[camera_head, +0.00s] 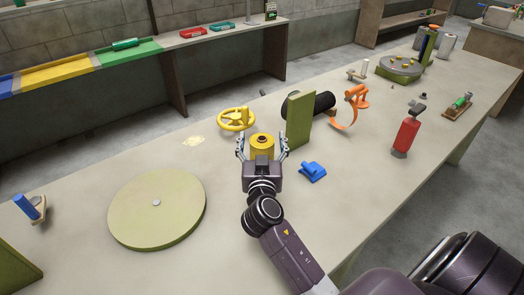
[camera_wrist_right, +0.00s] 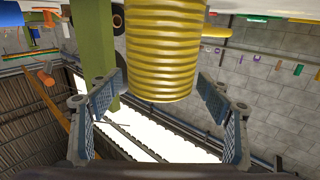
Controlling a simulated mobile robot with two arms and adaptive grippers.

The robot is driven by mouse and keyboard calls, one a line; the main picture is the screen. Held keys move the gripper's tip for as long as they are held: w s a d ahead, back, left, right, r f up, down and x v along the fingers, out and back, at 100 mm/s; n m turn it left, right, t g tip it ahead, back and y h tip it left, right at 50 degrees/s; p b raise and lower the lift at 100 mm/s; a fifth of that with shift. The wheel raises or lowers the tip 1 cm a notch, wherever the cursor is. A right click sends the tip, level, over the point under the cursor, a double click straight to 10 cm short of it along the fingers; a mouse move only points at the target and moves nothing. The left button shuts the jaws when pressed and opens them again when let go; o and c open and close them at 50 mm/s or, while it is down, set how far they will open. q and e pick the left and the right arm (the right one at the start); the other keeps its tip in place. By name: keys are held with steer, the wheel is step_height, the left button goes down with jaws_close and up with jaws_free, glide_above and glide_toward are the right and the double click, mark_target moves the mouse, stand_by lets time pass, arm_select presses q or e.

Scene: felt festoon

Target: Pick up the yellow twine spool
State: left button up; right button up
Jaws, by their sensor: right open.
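The yellow twine spool (camera_head: 262,142) stands upright on the workbench in the head view. My right gripper (camera_head: 262,150) is open around it, with one finger on each side. In the right wrist view the ribbed yellow spool (camera_wrist_right: 160,50) fills the top middle. It lies between and beyond the two blue-padded fingers of my right gripper (camera_wrist_right: 163,118), with gaps visible on both sides. The spool's lower part is hidden behind the gripper in the head view. My left gripper is not in view.
A yellow handwheel (camera_head: 236,119) is just left of the spool. A green upright board (camera_head: 300,120) and a black roll (camera_head: 322,104) stand to its right. A blue tool (camera_head: 312,172) lies near the gripper. A round green disc (camera_head: 157,206) lies at left.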

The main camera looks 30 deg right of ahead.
steer(key=c, duration=1.8)
steer(key=shift+r, duration=0.1)
jaws_close()
